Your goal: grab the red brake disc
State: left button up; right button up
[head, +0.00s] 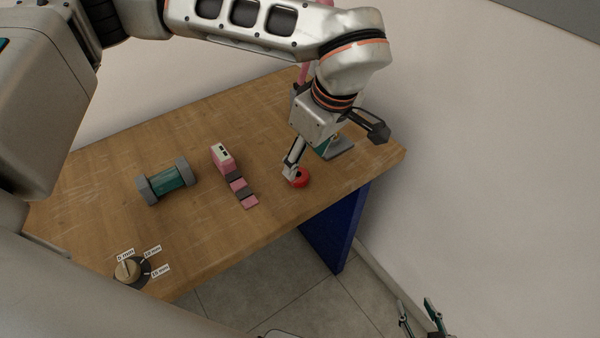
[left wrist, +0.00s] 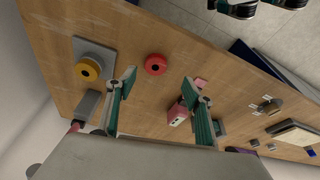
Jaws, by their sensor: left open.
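The red brake disc (head: 301,180) lies flat on the wooden table near its front right part. In the left wrist view the disc (left wrist: 156,64) shows whole, a red ring with a dark centre, just past the fingertips and between their lines. My left gripper (head: 291,172) points down at the disc and partly covers it in the head view. Its two teal fingers (left wrist: 159,76) are spread with nothing between them; whether they touch the disc cannot be told. My right gripper (head: 418,308) hangs beyond the table's front edge, its fingers apart and empty.
A labelled dial (head: 128,270) is at the near left. Bare wood surrounds the disc.

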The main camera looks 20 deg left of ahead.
aim_at(299, 174)
pick_arm(q)
jog(key=x, duration=0.2)
jog(key=shift+w+f, duration=0.1)
jog(key=shift+f, duration=0.2)
jog(key=x, duration=0.2)
jog(key=w+x, duration=0.1)
jog(key=x, duration=0.2)
jog(key=shift+a+p, duration=0.15)
jog(key=shift+p, duration=0.15)
jog(key=c, duration=1.3)
